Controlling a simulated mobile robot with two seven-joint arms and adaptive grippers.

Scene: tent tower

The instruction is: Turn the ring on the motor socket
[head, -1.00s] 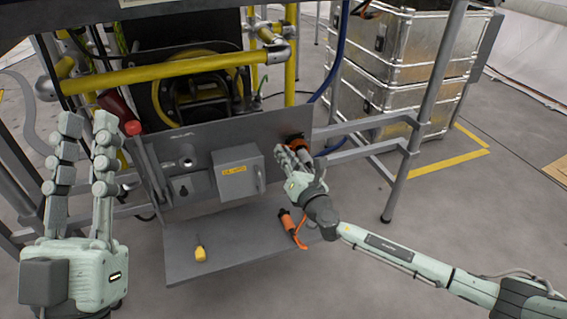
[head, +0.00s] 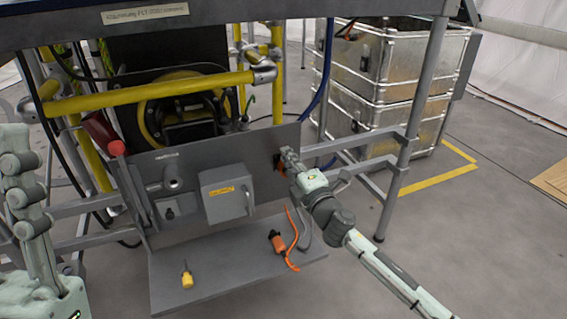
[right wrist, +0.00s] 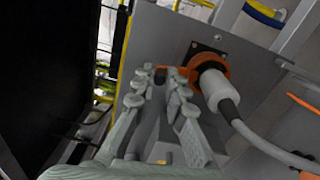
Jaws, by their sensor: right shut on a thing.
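The motor socket with its orange ring (right wrist: 208,66) sits on the grey upright panel. In the right wrist view a white plug (right wrist: 213,88) with a grey cable sits in it. My right gripper (right wrist: 162,78) is shut at the ring's left side, with an orange part of the ring between the fingertips. In the head view my right gripper (head: 288,156) reaches the panel's right end and hides most of the socket.
A grey box (head: 228,194) with a handle is mounted on the panel left of the socket. An orange connector (head: 278,242) and a yellow-handled tool (head: 187,278) lie on the lower shelf (head: 225,278). Metal frame posts (head: 402,165) and silver crates (head: 375,90) stand to the right.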

